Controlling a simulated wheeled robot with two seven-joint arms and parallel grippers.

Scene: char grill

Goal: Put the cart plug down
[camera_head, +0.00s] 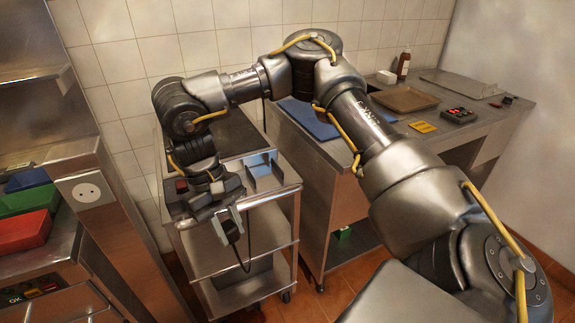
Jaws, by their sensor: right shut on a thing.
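My right gripper (226,218) points down in front of the steel cart's near left side and is shut on the black cart plug (233,232). The plug is in the air beside the cart (265,222), and a thin black cable (248,258) hangs from it in a loop. The cart has several shelf levels, and my right forearm covers part of its top. A small metal holder (262,170) stands on the cart top. My left gripper is not in view.
A post with a round wall socket (87,193) stands at left, by a green bin (30,198) and a red bin (22,232). The right counter bears a blue board (312,120), a brown tray (404,98), a yellow card (423,127) and a black device (458,115).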

